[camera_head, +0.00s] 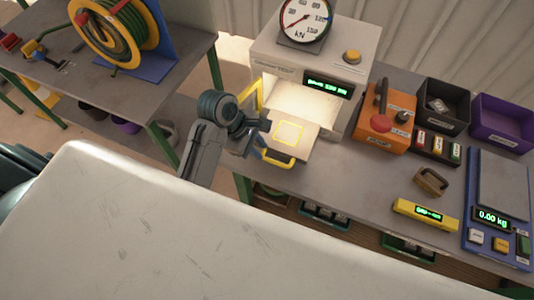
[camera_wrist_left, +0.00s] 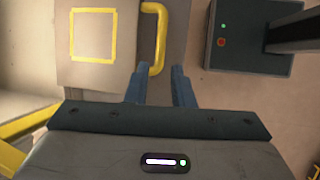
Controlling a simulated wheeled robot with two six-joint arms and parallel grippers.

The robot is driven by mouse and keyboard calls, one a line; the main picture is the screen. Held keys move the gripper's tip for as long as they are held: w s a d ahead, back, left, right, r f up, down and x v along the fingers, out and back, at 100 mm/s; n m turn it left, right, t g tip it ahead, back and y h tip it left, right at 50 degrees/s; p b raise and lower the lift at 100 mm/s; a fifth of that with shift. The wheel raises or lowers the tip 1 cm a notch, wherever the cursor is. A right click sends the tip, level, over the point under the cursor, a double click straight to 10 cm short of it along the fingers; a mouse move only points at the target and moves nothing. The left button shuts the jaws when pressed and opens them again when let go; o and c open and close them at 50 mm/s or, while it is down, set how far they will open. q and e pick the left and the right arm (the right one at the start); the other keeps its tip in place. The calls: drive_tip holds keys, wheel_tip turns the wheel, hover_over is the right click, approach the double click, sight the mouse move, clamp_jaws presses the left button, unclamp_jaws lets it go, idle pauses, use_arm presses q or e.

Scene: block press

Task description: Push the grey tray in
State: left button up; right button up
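The grey tray (camera_head: 289,132) sticks out from the front of the press (camera_head: 316,62). It has a yellow square outline on top and a yellow handle (camera_head: 277,158) at its front edge. My left gripper (camera_head: 262,143) is at the tray's front left, close to the handle. In the left wrist view the tray (camera_wrist_left: 93,75) lies at upper left, with its handle (camera_wrist_left: 158,35) along its edge. My left gripper (camera_wrist_left: 159,75) has its two fingers apart there, with the fingertips at the handle's near end. I cannot tell whether they touch it. My right gripper is not in view.
A yellow guard (camera_head: 250,97) stands open at the press's left. A hose-reel table stands at left.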

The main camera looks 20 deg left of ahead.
sight(270, 160)
use_arm(q)
drive_tip(key=p+x, duration=0.1)
drive_tip(key=x, duration=0.4)
drive_tip(key=shift+w+d+f, duration=0.1)
drive_tip(key=shift+d+f, duration=0.05)
drive_tip(key=shift+f, duration=0.25)
clamp_jaws()
